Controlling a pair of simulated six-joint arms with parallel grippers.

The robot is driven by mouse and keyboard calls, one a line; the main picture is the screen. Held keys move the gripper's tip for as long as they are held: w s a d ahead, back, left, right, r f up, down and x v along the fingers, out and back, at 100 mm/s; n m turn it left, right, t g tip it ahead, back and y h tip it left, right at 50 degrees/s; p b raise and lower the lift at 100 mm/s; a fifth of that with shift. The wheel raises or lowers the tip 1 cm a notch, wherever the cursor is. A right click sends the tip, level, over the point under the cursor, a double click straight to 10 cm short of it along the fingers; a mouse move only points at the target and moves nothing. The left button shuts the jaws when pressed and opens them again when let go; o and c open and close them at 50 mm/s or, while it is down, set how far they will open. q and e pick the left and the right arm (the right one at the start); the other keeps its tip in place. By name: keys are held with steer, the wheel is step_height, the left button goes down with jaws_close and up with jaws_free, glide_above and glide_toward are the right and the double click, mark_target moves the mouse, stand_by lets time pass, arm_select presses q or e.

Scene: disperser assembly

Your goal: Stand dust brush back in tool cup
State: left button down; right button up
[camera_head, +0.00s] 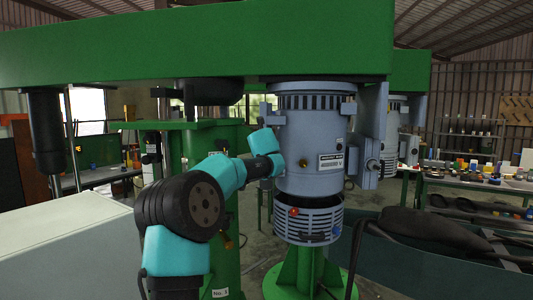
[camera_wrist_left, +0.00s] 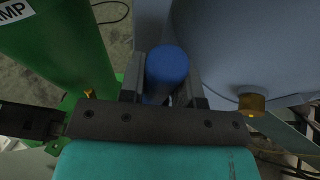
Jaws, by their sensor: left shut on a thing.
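In the left wrist view my left gripper (camera_wrist_left: 164,82) is closed around a round blue-ended piece (camera_wrist_left: 167,66), with one grey finger on each side of it. It looks like the end of a handle, probably the dust brush's. No bristles show. In the head view my left arm reaches up from the lower left to the left side of the grey motor housing (camera_head: 312,150). The gripper and what it holds are not clear there. I cannot make out the tool cup in either view. My right gripper is not in view.
The grey housing's curved wall (camera_wrist_left: 235,45) with a brass knob (camera_wrist_left: 251,104) lies close to the right of the gripper. A green column (camera_wrist_left: 50,55) stands to its left. In the head view a green beam (camera_head: 200,45) spans overhead. A bench (camera_head: 480,185) holds small items at right.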

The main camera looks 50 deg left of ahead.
arm_select(q)
steer(key=shift+f, duration=0.65)
steer(key=c, duration=0.8)
jaws_free()
steer(key=shift+r, duration=0.1)
steer(key=shift+r, duration=0.6)
steer(key=v, duration=1.2)
